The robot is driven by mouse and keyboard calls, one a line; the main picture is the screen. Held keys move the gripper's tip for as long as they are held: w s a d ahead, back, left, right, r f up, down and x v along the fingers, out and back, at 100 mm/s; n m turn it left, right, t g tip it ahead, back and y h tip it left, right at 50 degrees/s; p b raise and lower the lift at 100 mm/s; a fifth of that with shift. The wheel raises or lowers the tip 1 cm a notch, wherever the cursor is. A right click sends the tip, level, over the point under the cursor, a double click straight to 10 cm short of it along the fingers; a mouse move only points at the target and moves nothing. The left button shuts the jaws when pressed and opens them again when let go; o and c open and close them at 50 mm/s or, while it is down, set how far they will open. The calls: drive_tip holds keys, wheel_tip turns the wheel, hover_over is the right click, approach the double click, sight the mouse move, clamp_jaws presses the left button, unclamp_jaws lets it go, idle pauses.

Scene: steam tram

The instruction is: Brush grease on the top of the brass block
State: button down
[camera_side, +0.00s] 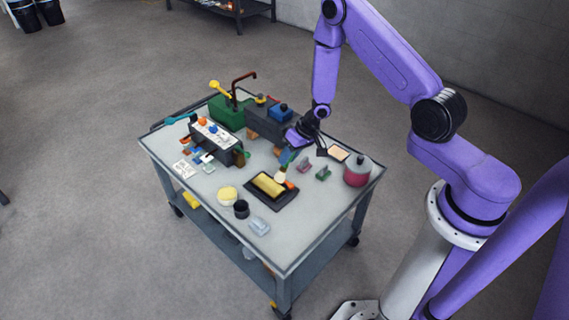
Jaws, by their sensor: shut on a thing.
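The brass block (266,185) lies in a dark tray (284,199) near the front middle of the cart top. My gripper (292,150) is above and behind the block, pointing down. It is shut on a brush with a teal handle (286,158) and pale bristles (281,176). The bristles are at the far right end of the block; I cannot tell whether they touch it. Any grease on the block is too small to make out. A yellow round tub (227,195) and a black cup (241,209) stand left of the tray.
A dark red can (357,172) stands at the right edge, near small pink (304,164) and green (323,173) pieces. A green box (227,113) and a dark control box (213,140) fill the back left. A clear piece (259,226) lies in front. The cart's front corner is bare.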

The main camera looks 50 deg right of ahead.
drive_tip(key=shift+a+f, duration=0.3)
drive_tip(key=shift+a, duration=0.1)
drive_tip(key=shift+w, duration=0.1)
drive_tip(key=shift+w+a+r+m+h, duration=0.15)
drive_tip(key=shift+a+m+h, duration=0.15)
drive_tip(key=shift+m, duration=0.7)
drive_tip(key=shift+w+m+t+h, duration=0.1)
drive_tip(key=shift+m+t+h, duration=0.3)
drive_tip(key=shift+m, duration=0.6)
drive_tip(key=m+h, duration=0.1)
drive_tip(key=m, duration=0.2)
drive_tip(key=shift+r, duration=0.15)
drive_tip(key=shift+s+d+m+h, duration=0.2)
drive_tip(key=shift+m+h, duration=0.1)
drive_tip(key=shift+m, duration=0.2)
drive_tip(key=shift+s+d+m+h, duration=0.15)
drive_tip(key=shift+m+h, duration=0.15)
drive_tip(key=shift+m, duration=0.2)
